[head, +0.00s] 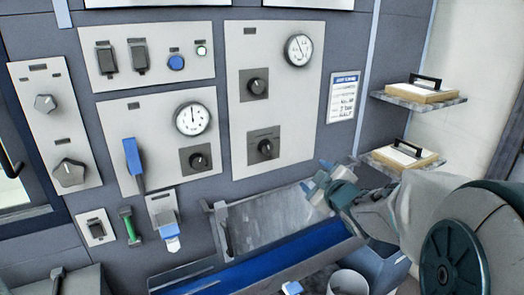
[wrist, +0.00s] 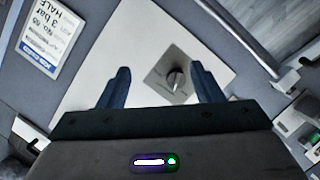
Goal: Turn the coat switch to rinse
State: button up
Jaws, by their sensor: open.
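My gripper (head: 314,178) is open and empty, in front of the wall to the right of the right-hand pale panel (head: 239,105). In the wrist view, a dark rotary knob on a grey square plate (wrist: 172,76) shows between the two spread fingers (wrist: 160,72), nearer the right one. It appears to be the lower knob (head: 266,147) of that panel in the head view. Another knob (head: 256,87) sits above it, and a third (head: 197,160) is on the middle panel. The labels are too small to read, so I cannot tell which knob is the coat switch.
A printed card (head: 343,97) hangs right of the panel. Two shelves (head: 455,101) with handled blocks stand out at the right. Below are a grey tray (head: 270,222) and a blue trough (head: 300,252). A blue lever (head: 133,160) and gauges (head: 299,50) are on the panels.

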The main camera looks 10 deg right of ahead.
aim_at(270, 150)
jog(key=w+a+n+y+p, duration=0.1)
jog(key=w+a+n+y, duration=0.1)
jog(key=w+a, duration=0.1)
jog(key=w+a+r+n+y+p, duration=0.1)
jog(key=w+a+n+y, duration=0.1)
jog(key=w, duration=0.3)
jog(key=w+a+n+t+y+p, duration=0.1)
jog(key=w+a+n+y, duration=0.1)
jog(key=w+a, duration=0.2)
jog(key=shift+w+r+y, duration=0.3)
jog(key=shift+w, duration=0.1)
jog(key=shift+d, duration=0.1)
jog(key=c, duration=1)
